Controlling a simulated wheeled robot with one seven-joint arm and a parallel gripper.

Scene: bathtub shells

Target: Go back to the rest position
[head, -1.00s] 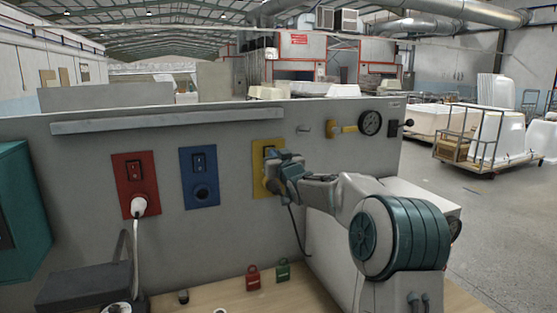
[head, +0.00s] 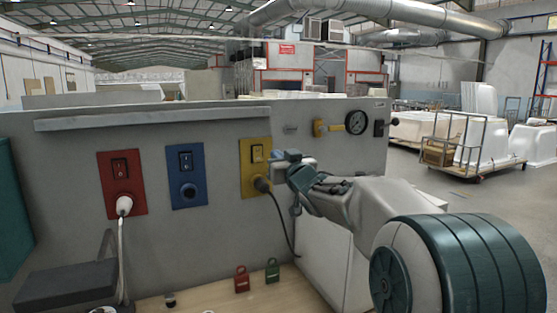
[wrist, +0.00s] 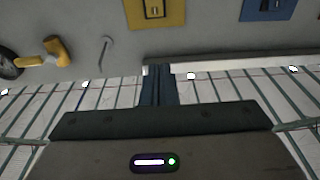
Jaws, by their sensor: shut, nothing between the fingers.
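My gripper (head: 286,157) is in front of the grey panel (head: 70,180), just right of the yellow plate (head: 254,155). It is shut with nothing held; its closed fingers (wrist: 158,75) show in the wrist view, apart from the panel. A black plug (head: 262,184) sits in the lower socket of the yellow plate, its cable hanging down. The yellow plate also shows at the top of the wrist view (wrist: 172,12).
Left are a blue plate (head: 187,165) and a red plate (head: 117,170) with a white plug (head: 124,205). A gauge (head: 356,122) and yellow-handled valve (head: 322,128) are at right. Red (head: 241,279) and green (head: 272,270) padlocks stand on the wooden bench (head: 205,297).

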